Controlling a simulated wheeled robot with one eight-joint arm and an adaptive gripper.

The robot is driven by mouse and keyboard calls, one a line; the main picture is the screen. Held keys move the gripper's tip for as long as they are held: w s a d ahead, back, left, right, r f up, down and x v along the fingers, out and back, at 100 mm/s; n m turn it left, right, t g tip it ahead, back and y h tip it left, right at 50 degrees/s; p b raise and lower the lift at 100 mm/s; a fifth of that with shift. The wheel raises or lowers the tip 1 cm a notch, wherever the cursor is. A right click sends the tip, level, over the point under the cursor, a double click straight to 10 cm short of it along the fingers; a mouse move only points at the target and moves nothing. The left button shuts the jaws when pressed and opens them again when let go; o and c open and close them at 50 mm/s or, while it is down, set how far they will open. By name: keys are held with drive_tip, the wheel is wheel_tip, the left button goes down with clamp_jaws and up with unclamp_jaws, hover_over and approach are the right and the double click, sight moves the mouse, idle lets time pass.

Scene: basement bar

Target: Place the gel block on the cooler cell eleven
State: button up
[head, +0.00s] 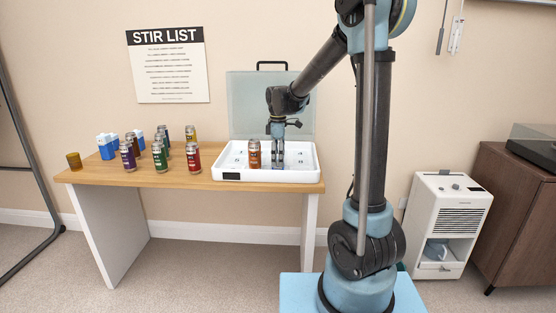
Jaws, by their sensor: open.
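The cooler (225,174) is a white shallow tray with marked cells on the right of the wooden table. Its grey translucent lid (245,95) stands open behind it. My gripper (278,160) points down into the tray, just right of an orange-brown can (254,154) that stands in it. The fingers are open; they are too small to tell what lies between or under them. Cell eleven cannot be made out. Blue-and-white blocks (106,147) stand at the table's left; I cannot tell whether either is the gel block.
Several cans, including a purple one (128,156), a green one (159,156) and a red one (193,157), stand mid-table. An amber cup (74,161) is at the left edge. The table (215,184) is bare along its front. A white appliance (445,220) stands on the floor at right.

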wheel_tip(320, 180, up, 12)
drive_tip(key=f, duration=0.1)
drive_tip(key=s+d+m, duration=0.5)
drive_tip(key=s+d, duration=0.4)
drive_tip(key=s+d+f+m+t, duration=0.1)
drive_tip(key=s+d+f+m, duration=0.5)
drive_tip(key=s, duration=0.5)
drive_tip(key=s+d+f+m+t, duration=0.1)
drive_tip(key=s+d+f+m, duration=0.5)
drive_tip(key=s+f, duration=0.4)
drive_tip(key=shift+s+d+f, duration=0.2)
drive_tip(key=shift+s+f, duration=0.15)
drive_tip(key=shift+s, duration=0.55)
drive_tip(key=shift+w+f, duration=0.2)
drive_tip(key=shift+w, duration=0.25)
